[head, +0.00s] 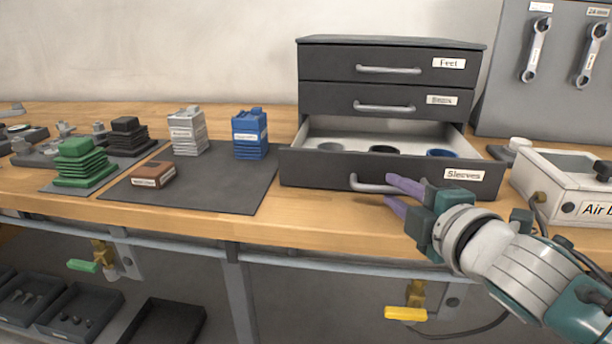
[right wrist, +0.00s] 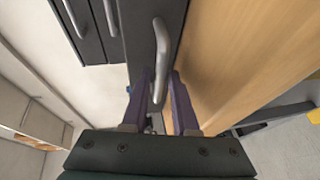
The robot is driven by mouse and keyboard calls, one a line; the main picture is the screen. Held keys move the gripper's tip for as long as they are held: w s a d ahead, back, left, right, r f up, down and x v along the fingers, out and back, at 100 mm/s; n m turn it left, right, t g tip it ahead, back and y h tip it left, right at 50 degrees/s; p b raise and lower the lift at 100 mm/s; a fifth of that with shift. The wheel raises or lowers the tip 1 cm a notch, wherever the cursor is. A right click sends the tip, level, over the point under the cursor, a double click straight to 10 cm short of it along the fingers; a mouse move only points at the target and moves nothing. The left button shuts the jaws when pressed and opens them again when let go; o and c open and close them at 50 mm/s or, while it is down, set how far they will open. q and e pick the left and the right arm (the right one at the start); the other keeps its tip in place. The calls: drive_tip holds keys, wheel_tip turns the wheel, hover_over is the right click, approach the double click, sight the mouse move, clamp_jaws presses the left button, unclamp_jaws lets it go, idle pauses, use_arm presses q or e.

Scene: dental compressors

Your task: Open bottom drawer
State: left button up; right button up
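The bottom drawer (head: 320,167), labelled Sleeves, is pulled out of the dark cabinet (head: 390,42). Its light interior shows, with a grey, a black and a blue round item inside. Its grey bar handle (head: 368,185) also shows in the right wrist view (right wrist: 162,50). My right gripper (head: 392,191) is at the right part of this handle. In the right wrist view its purple fingers (right wrist: 162,85) are apart, one on each side of the handle's near end, with a gap visible. My left gripper is not in view.
The upper drawers, Feet (head: 420,66) and one below it (head: 425,101), are closed. A dark mat (head: 235,190) with blue, grey and brown parts lies to the left. A white box (head: 560,180) stands close on the right, near my right arm.

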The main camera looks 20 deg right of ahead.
drive_tip(key=shift+s, duration=0.1)
drive_tip(key=shift+s+a+r, duration=0.1)
drive_tip(key=shift+s, duration=0.2)
drive_tip(key=p+v, duration=0.1)
drive_tip(key=v, duration=0.8)
drive_tip(key=shift+p, duration=0.35)
drive_tip(key=shift+s+r, duration=0.1)
